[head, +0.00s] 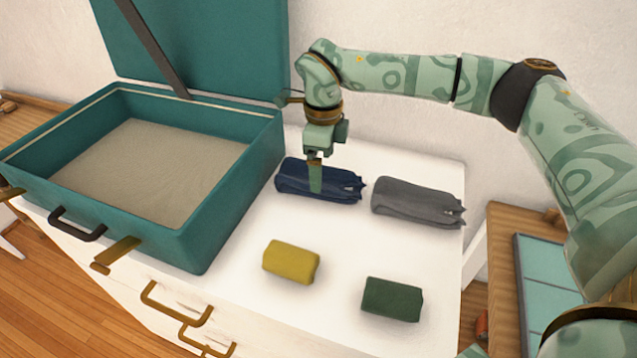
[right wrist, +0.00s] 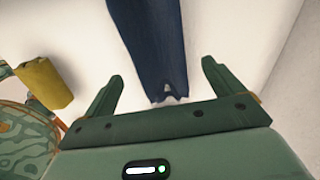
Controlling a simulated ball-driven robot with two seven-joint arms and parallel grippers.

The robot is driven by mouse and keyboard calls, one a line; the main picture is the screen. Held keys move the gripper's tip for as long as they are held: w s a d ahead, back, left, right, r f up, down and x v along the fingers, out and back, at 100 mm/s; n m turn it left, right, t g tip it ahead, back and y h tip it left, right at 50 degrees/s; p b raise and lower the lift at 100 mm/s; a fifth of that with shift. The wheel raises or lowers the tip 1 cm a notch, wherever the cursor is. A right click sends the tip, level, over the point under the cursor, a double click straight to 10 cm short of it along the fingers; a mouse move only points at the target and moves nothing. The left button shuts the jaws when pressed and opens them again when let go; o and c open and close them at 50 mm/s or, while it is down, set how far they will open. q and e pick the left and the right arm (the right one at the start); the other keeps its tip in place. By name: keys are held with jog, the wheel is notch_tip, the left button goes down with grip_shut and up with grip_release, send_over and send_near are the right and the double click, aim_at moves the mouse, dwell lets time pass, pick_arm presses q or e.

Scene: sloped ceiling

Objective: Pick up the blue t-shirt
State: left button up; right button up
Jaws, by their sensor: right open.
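The blue t-shirt (head: 295,182) is a dark blue folded bundle on the white dresser top, right of the open suitcase. In the right wrist view the blue t-shirt (right wrist: 153,42) runs from the top edge down to between the fingers. My right gripper (head: 315,186) points down over the bundle in the head view. Its fingers (right wrist: 160,88) are open, one on each side of the cloth's near end, with a gap on both sides. I cannot tell how far above the dresser the tips are. My left gripper is not in view.
A teal suitcase (head: 222,205) stands open and empty at left, lid raised. A grey bundle (head: 415,202) lies close right of the blue one. A yellow bundle (head: 291,262) and a green bundle (head: 392,299) lie nearer the front. White surface between them is free.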

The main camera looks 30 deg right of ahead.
jog(key=f, duration=0.1)
jog(key=f+b, duration=0.1)
jog(key=f, duration=0.1)
jog(key=f+b, duration=0.1)
jog(key=f, duration=0.1)
jog(key=shift+w+a+f, duration=0.15)
jog(key=shift+w, duration=0.1)
jog(key=shift+s, duration=0.1)
jog(key=shift+c, duration=0.3)
jog(key=c, duration=1.1)
